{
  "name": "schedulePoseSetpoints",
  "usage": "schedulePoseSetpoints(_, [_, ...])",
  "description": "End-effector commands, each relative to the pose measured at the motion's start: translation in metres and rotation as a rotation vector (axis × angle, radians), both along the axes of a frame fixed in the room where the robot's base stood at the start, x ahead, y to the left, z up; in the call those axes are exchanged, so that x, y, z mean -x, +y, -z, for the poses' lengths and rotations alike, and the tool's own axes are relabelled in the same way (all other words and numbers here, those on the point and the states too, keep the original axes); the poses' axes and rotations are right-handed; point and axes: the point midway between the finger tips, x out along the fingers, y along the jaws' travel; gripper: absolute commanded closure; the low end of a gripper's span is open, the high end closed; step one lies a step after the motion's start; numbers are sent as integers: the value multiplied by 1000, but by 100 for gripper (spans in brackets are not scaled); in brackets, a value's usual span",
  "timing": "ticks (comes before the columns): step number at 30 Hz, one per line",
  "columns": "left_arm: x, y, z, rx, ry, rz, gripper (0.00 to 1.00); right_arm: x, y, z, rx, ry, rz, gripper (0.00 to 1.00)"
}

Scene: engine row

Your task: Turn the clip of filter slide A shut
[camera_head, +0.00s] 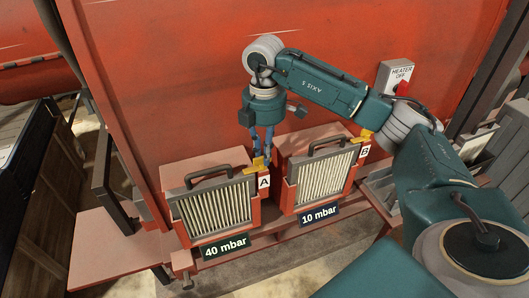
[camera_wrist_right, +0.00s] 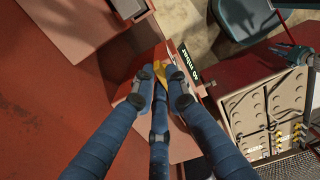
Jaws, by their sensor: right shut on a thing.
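Filter slide A (camera_head: 213,208) is a pleated filter in a grey frame with a dark handle, seated in the left red housing. Its yellow clip (camera_head: 259,164) is at the frame's upper right corner, above the white A label (camera_head: 264,182). My right gripper (camera_head: 264,151) reaches down from above with its blue fingers shut on the clip. In the right wrist view the yellow clip (camera_wrist_right: 160,76) shows between the fingertips, partly hidden by them. A teal and dark part at the right edge of that view looks like my left gripper (camera_wrist_right: 296,52); its fingers are unclear.
Filter slide B (camera_head: 324,181) sits in the red housing to the right, with its own yellow clip (camera_head: 364,135). Plates read 40 mbar (camera_head: 226,246) and 10 mbar (camera_head: 319,214). A dark railing stands at left.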

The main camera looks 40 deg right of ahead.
Motion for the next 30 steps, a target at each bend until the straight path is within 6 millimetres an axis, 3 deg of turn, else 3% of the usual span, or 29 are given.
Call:
schedulePoseSetpoints(4, [0, 0, 0, 0, 0, 0, 68, -2, 0, -3, -2, -8, 2, 100])
schedulePoseSetpoints(5, [0, 0, 0, 0, 0, 0, 68, -2, 0, -3, -2, -8, 2, 81])
schedulePoseSetpoints(7, [0, 0, 0, 0, 0, 0, 68, -2, 0, -2, -2, -8, 2, 68])
schedulePoseSetpoints(16, [0, 2, 0, -2, 0, 0, 68, -1, 0, -2, -1, -3, 0, 68])
schedulePoseSetpoints(20, [0, 1, 0, -1, 0, 0, 68, -1, 0, -11, -2, -5, 0, 68])
schedulePoseSetpoints(30, [0, 0, 0, 0, 0, 0, 68, -2, 0, -82, 0, -9, 0, 68])
